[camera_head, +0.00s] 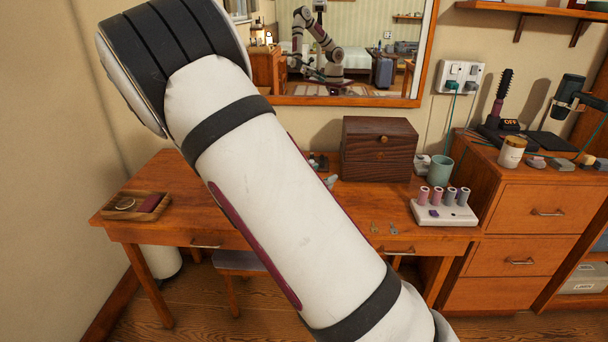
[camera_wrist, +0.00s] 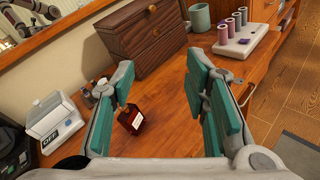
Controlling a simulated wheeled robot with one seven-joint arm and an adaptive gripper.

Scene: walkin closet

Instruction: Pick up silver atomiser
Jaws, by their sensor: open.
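In the wrist view, my gripper (camera_wrist: 160,66) is open, its teal-padded fingers spread above the wooden table (camera_wrist: 165,125) with nothing held. A small group of bottles stands left of the left finger. One of them, small and greyish (camera_wrist: 103,87), may be the silver atomiser; it is too small and partly covered to be sure. A darker small bottle (camera_wrist: 88,99) stands beside it. A dark red bottle with a white label (camera_wrist: 131,121) is near the left finger, on the inner side. In the head view, my arm hides the gripper; small bottles (camera_head: 318,160) show just past it.
A dark wooden box (camera_head: 380,150) stands at the table's back. A teal cup (camera_head: 440,169) and a white rack of spools (camera_head: 443,213) are at the right. A white device reading OFF (camera_wrist: 55,122) is at the left in the wrist view. A wooden tray (camera_head: 137,205) sits far left.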

